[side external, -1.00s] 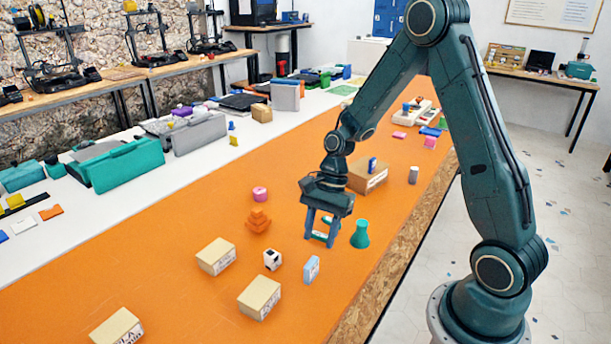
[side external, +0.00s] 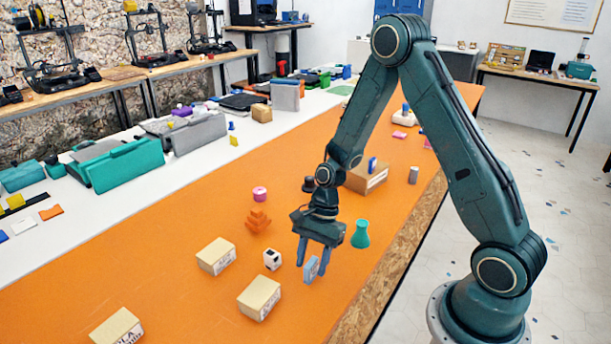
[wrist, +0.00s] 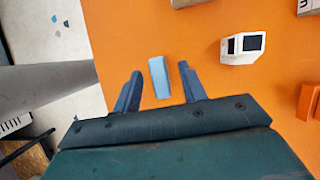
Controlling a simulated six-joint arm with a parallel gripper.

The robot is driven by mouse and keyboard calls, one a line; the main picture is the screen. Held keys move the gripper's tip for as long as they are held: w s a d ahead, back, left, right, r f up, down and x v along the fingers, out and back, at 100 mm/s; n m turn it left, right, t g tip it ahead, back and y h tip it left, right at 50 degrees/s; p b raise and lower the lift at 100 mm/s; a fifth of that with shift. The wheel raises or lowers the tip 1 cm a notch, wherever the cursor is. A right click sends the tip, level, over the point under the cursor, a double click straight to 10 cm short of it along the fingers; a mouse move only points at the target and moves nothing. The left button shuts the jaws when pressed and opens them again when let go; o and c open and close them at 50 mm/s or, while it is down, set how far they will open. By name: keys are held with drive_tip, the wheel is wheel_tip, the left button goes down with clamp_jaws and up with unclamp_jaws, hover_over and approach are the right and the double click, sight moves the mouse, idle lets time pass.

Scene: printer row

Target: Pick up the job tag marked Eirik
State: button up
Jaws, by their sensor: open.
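A light blue upright tag (side external: 310,271) stands on the orange mat; it also shows in the wrist view (wrist: 159,78). I cannot read any name on it in these views. My gripper (side external: 313,264) is right over it, pointing down, with its fingers spread to either side of the tag. In the wrist view my gripper (wrist: 160,72) is open, with the tag between the two fingers and a gap on each side. The tag is not gripped. In the side view the fingers hide part of it.
A white block with black windows (side external: 272,260) stands just left of the tag. Cardboard boxes (side external: 259,298) (side external: 216,257) lie nearby. A green flask (side external: 361,234) stands to the right, behind the tag. An orange stepped piece (side external: 258,221) is further left.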

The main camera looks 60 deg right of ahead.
drive_tip(key=shift+a+f, duration=0.25)
drive_tip(key=shift+f, duration=0.3)
clamp_jaws()
